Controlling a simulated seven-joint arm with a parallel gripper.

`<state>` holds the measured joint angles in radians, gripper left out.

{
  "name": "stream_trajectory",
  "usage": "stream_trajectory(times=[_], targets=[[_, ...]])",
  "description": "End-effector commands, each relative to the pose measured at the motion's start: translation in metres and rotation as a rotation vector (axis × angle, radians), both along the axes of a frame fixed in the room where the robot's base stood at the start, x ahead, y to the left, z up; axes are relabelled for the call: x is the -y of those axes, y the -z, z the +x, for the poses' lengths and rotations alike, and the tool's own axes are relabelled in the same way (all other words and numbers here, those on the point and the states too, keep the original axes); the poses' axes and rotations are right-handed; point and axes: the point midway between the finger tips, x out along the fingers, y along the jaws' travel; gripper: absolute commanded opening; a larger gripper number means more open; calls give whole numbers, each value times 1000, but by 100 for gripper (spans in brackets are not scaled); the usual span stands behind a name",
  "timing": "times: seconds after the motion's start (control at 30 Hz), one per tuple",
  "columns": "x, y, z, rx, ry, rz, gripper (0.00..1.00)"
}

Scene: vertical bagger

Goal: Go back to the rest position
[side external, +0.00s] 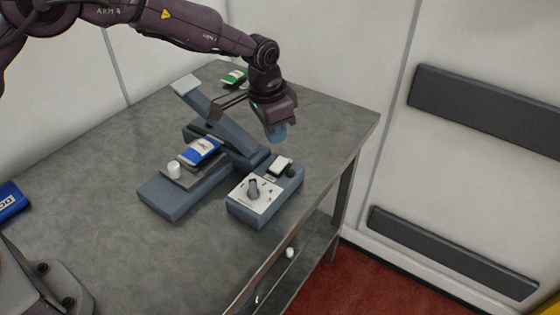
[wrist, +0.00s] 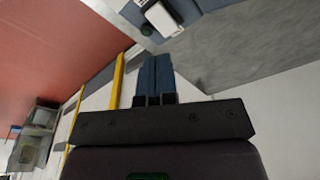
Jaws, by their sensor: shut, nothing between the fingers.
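My gripper (side external: 277,132) hangs in the air above the table's right part, behind the control box. Its blue fingers are shut with nothing between them; they also show in the wrist view (wrist: 154,78). The bagger (side external: 215,120) is a blue-grey machine with a sloped arm. A blue and white bag (side external: 202,151) lies on its plate, with a small white cylinder (side external: 174,169) beside it. The control box (side external: 262,196) has a dial (side external: 253,188) and a white rocker part (side external: 280,165). Part of the box shows at the top of the wrist view.
A green and white bag (side external: 234,78) lies at the table's back. A blue packet (side external: 10,201) sits at the left. A white cylinder (side external: 290,252) is on the lower shelf. The table (side external: 105,225) is clear at the front left. Dark padded bars (side external: 485,108) line the right wall.

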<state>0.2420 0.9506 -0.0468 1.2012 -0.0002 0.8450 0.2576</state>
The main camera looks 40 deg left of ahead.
Motion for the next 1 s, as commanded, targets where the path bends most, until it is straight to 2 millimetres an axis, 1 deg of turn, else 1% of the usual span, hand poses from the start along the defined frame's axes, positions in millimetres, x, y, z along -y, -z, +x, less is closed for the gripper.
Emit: stream_trajectory(times=[0.33, 0.43, 0.47, 0.5, 0.57, 0.77, 0.8, 0.87, 0.9, 0.97, 1.0], targets=[[0, 1, -1, -6, -22, -2, 0], [-5, 16, -19, -65, -45, 13, 0], [-7, 17, -26, -82, -54, 18, 0], [-10, 14, -35, -98, -66, 24, 0], [-18, 1, -49, -113, -92, 31, 0], [-48, -59, -96, -111, -180, 35, 0], [-55, -73, -107, -105, -199, 35, 0], [-66, -93, -125, -92, -229, 32, 0], [-73, -105, -138, -83, -250, 30, 0], [-83, -123, -158, -65, -279, 25, 0], [-90, -133, -172, -52, -299, 21, 0]])
